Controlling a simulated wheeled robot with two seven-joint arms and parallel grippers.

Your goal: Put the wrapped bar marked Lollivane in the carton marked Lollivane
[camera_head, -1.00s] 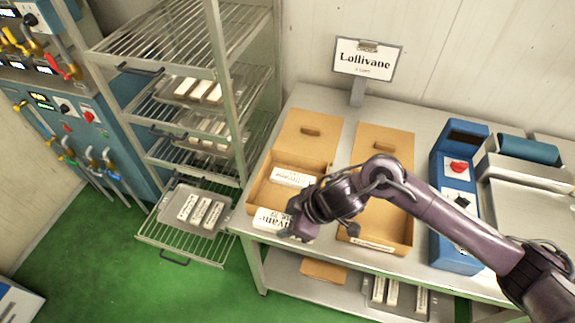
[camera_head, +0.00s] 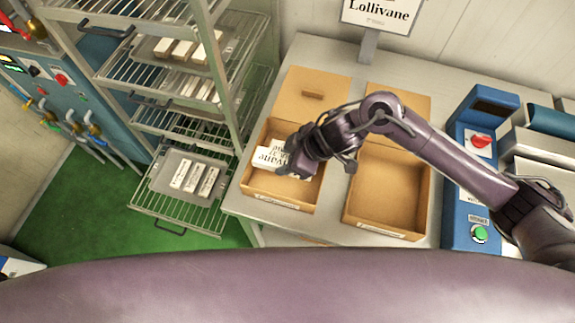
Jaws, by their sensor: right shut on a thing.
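My right gripper (camera_head: 290,165) is shut on a white wrapped bar (camera_head: 268,156) with dark lettering, partly readable as ending in "vane". The gripper holds the bar over the left open carton (camera_head: 284,205), and the fingers hide its right end. I cannot tell whether the bar touches the carton. Any bar lying inside that carton is mostly hidden by the held bar and gripper. A second open carton (camera_head: 392,190) to the right looks empty. The labels on the carton fronts are too small to read. A sign marked Lollivane (camera_head: 378,14) stands behind the cartons. My left gripper is out of view.
The cartons stand on a metal table (camera_head: 340,65). A wire rack (camera_head: 185,200) at the left holds trays of white bars. A blue machine (camera_head: 458,200) with red and green buttons stands right of the cartons. A large purple part of mine crosses the bottom.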

